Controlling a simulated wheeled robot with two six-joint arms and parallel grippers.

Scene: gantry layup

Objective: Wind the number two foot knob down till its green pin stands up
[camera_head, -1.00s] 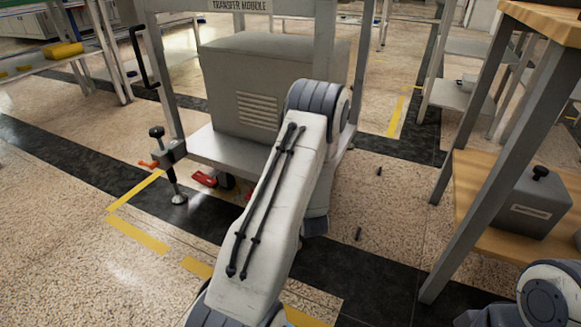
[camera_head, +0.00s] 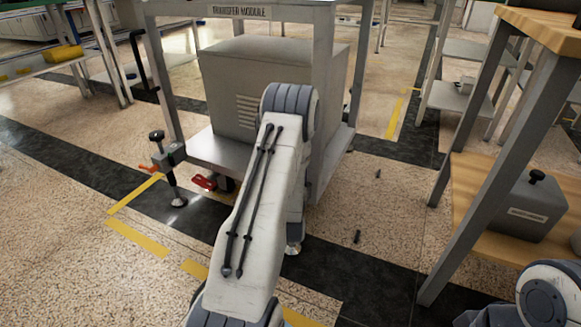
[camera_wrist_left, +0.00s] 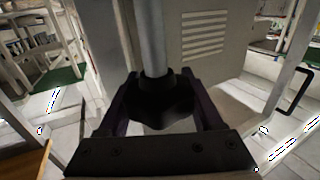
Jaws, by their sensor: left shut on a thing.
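My left gripper (camera_wrist_left: 160,92) is shut on a black lobed foot knob (camera_wrist_left: 160,103) under a bare steel post (camera_wrist_left: 151,40). In the head view my left arm hides this gripper and knob. A foot pad (camera_head: 293,248) shows just right of my arm, below the transfer module (camera_head: 225,151). Another foot, with a black top knob (camera_head: 156,136) and an orange lever (camera_head: 149,168), stands at the module's left corner. No green pin is visible, and I cannot read a foot number. My right gripper is out of view.
A red lever (camera_head: 204,182) sticks out under the module's shelf. Right stands a wood-topped bench (camera_head: 545,25) with a grey box (camera_head: 531,208) on its lower shelf. Small dark pieces (camera_head: 357,236) lie on the floor between. The floor at left is open.

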